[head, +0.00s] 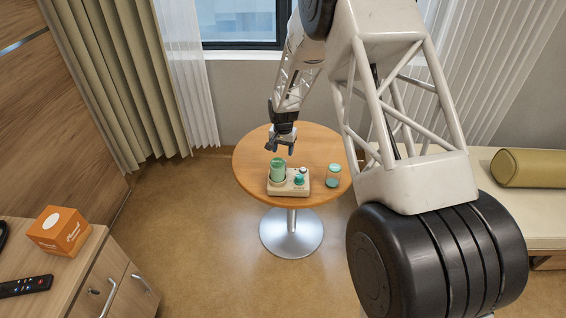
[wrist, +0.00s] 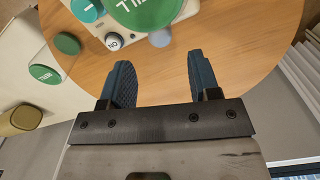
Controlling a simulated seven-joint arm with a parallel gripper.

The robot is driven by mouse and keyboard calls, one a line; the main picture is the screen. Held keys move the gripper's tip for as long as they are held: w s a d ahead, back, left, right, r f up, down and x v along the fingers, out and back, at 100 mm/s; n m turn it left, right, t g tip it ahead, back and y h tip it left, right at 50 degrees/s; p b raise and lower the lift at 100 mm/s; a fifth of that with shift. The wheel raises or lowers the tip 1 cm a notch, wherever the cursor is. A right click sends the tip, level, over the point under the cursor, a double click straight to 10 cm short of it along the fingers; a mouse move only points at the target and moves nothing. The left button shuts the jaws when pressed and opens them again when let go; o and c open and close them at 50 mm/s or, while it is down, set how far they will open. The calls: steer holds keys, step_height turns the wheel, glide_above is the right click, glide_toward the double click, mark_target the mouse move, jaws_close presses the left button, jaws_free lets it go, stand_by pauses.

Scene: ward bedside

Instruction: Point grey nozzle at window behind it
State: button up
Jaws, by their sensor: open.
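A cream device (head: 291,187) with a green cylinder (head: 278,170) at its left stands on the round wooden table (head: 322,195). In the wrist view, the cylinder's round green top (wrist: 145,8) carries white lettering. A short grey piece, seemingly the nozzle (wrist: 160,38), sticks out from under that top towards my gripper's side. I cannot make the nozzle out in the head view. The window (head: 238,22) is behind the table. My gripper (head: 279,147) is open and empty, just behind and above the cylinder, with both fingers apart from it.
The device also has a teal knob (head: 299,180) and a small button (wrist: 113,41). A jar (head: 333,176) stands to its right on the table. A bench with an olive bolster (head: 528,168) is at the right. A cabinet (head: 92,270) with an orange box (head: 59,231) is at the left.

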steer(key=m, duration=0.3)
steer(key=shift+f, duration=0.1)
stand_by(0.3)
steer(key=shift+f, duration=3.85)
steer(key=c, duration=0.9)
